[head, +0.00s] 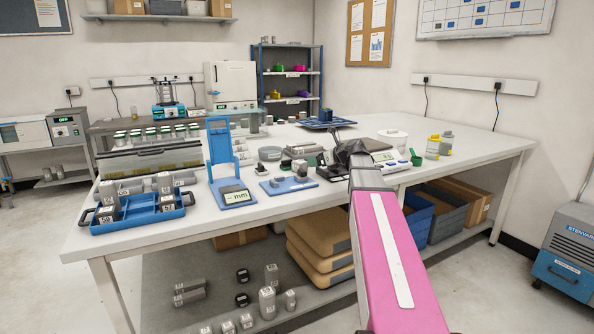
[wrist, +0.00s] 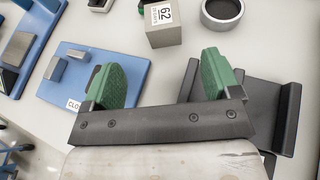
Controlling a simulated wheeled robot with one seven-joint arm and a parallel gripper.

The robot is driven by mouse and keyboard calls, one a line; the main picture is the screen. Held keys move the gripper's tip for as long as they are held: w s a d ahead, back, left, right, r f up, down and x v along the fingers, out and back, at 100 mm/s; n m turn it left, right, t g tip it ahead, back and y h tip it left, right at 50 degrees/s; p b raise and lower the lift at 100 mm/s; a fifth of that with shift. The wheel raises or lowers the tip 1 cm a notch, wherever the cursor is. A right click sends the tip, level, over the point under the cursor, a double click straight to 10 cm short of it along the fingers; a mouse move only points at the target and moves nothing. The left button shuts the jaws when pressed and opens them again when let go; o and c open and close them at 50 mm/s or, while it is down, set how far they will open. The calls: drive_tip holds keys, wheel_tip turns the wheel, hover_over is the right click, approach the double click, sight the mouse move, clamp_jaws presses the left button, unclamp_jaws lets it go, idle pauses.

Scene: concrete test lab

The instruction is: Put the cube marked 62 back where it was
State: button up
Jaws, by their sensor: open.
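In the head view my gripper (head: 350,150) is over the middle of the table, largely hidden by my own arm. I cannot read the number 62 on any block there.
A blue plate with grey blocks (wrist: 75,85) lies left of my gripper. A grey ring-shaped dish (wrist: 222,10) is right of the cube. A dark bracket-like piece (wrist: 289,118) is close by my right finger. A blue tray (head: 130,222) holds marked blocks at the table's left.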

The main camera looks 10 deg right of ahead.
sight(300, 162)
drive_tip(key=x, duration=0.5)
drive_tip(key=shift+w+a, duration=0.3)
drive_tip(key=x, duration=0.4)
drive_tip(key=shift+w+d+r, duration=0.1)
drive_tip(key=shift+w+r, duration=0.1)
drive_tip(key=shift+r, duration=0.05)
drive_tip(key=shift+w+a+f, duration=0.25)
drive_tip(key=shift+w+a, duration=0.05)
drive_tip(key=shift+w, duration=0.05)
drive_tip(key=c, duration=1.2)
drive_tip(key=shift+r, duration=0.1)
drive_tip(key=shift+c, duration=0.2)
